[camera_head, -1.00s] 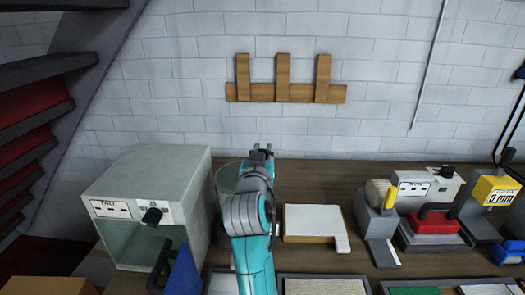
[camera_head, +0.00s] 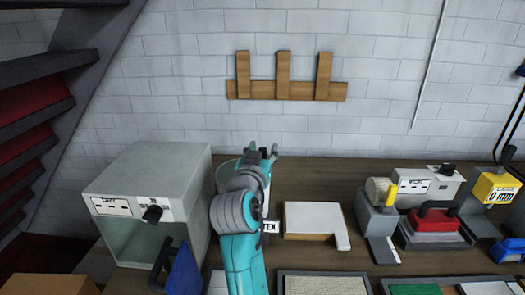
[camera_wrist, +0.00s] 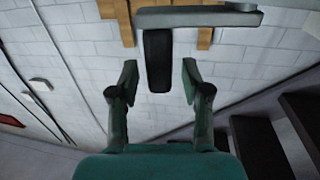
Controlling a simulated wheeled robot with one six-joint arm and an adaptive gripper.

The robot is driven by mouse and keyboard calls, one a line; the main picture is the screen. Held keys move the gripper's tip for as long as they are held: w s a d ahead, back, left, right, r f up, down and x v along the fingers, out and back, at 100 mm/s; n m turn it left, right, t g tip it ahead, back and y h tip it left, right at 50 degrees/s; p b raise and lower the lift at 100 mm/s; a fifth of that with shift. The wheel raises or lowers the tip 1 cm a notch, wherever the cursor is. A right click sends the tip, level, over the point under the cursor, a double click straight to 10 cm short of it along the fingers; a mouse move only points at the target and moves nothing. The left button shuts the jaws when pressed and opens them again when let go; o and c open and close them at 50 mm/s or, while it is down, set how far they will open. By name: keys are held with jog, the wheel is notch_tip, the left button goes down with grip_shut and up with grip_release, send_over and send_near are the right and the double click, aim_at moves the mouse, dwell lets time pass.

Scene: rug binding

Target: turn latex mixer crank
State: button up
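The latex mixer is a pale grey-green round pot (camera_head: 226,176) on the bench, largely hidden behind my arm. A white label ending in "TEX" (camera_head: 270,226) shows at its right front. In the wrist view a grey crank bar (camera_wrist: 200,17) crosses the top, with a black handle (camera_wrist: 158,60) extending from it. My gripper (camera_wrist: 160,80) is open, with one finger on each side of the black handle and gaps on both sides. In the head view my gripper (camera_head: 262,151) is above the pot; the crank is not clearly visible there.
A grey box machine (camera_head: 150,190) with a black knob and blue flap stands close on the left. A white-topped wooden block (camera_head: 313,221) lies right of the mixer. Several small devices, one with a red block (camera_head: 435,220), stand further right. A wooden rack (camera_head: 285,91) hangs on the wall.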

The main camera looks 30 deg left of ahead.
jog(key=shift+s, duration=0.1)
jog(key=v, duration=1.1)
jog(key=shift+s+d, duration=0.2)
jog(key=shift+s, duration=0.15)
